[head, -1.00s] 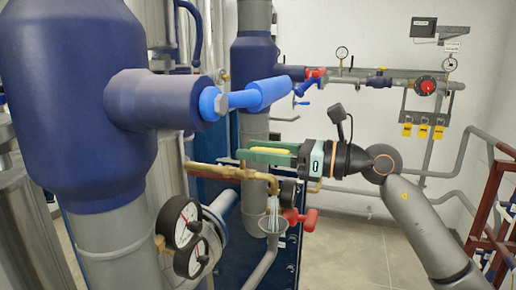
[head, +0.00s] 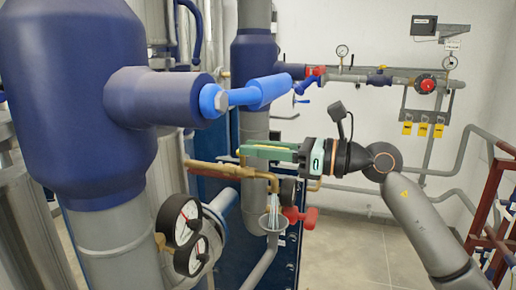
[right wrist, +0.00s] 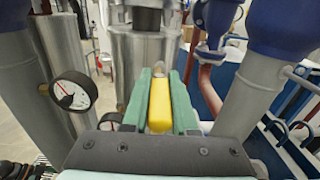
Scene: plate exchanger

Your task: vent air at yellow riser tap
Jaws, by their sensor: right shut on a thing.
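My right gripper (head: 243,154) comes in from the right in the head view, its green fingers pointing left above a brass pipe (head: 215,170). In the right wrist view the yellow tap handle (right wrist: 159,104) lies lengthwise between the green fingers, and the gripper is shut on it. In the head view the fingers hide nearly all of the handle. The brass pipe bends down at its right end, and a pale stream (head: 274,204) runs from it into a small funnel (head: 264,223). My left gripper is not in view.
A large blue-capped riser (head: 80,90) with a bright blue lever (head: 262,92) stands at left. Two gauges (head: 180,219) sit below. A red handle (head: 309,217) is close under the gripper. A wall pipe carries red valves (head: 425,84). Open floor lies at lower right.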

